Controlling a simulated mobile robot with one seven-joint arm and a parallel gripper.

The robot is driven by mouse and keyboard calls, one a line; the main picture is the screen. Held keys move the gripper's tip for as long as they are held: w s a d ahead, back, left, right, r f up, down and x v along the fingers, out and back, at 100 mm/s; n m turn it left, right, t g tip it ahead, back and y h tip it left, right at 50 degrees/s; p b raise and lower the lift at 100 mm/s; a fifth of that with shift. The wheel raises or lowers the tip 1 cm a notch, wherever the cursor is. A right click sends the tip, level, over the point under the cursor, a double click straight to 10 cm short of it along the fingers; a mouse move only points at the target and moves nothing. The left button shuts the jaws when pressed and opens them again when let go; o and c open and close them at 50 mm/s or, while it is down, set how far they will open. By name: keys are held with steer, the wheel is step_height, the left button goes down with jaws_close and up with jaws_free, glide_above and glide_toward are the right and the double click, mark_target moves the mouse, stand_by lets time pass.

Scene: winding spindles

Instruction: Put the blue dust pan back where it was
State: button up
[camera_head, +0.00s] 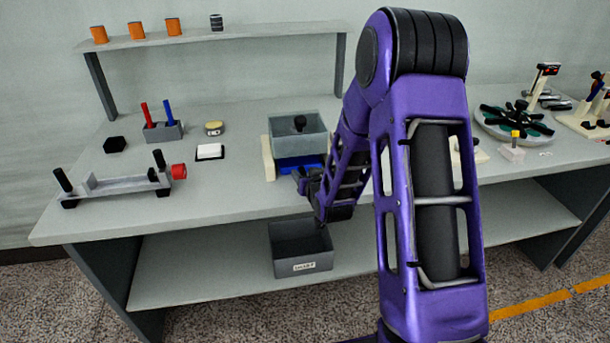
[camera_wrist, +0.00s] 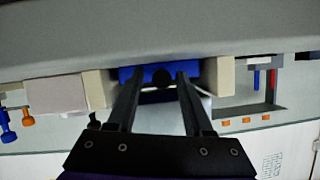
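The blue dust pan (camera_head: 289,164) sits low between beige side blocks, under the grey bin (camera_head: 283,143) on the bench. In the wrist view the dust pan (camera_wrist: 151,69) shows as a blue strip between two beige blocks, with a dark round handle end (camera_wrist: 162,77) facing me. My gripper (camera_head: 302,180) is at the front of the pan. In the wrist view my gripper (camera_wrist: 161,74) has its two fingers apart, one on each side of the handle end, with gaps showing. My arm hides the right part of the pan and its right block in the head view.
A labelled grey box (camera_head: 301,252) stands on the lower shelf below my gripper. A white-topped black block (camera_head: 210,152), a grey holder with red and blue rods (camera_head: 163,132) and a grey fixture (camera_head: 115,186) stand to the left. The front bench strip between is clear.

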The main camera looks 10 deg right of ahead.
steer(key=shift+r, duration=0.2)
steer(key=a+p+v, duration=0.1)
steer(key=v, duration=1.1)
steer(key=shift+d, duration=0.45)
steer(key=shift+w, duration=0.1)
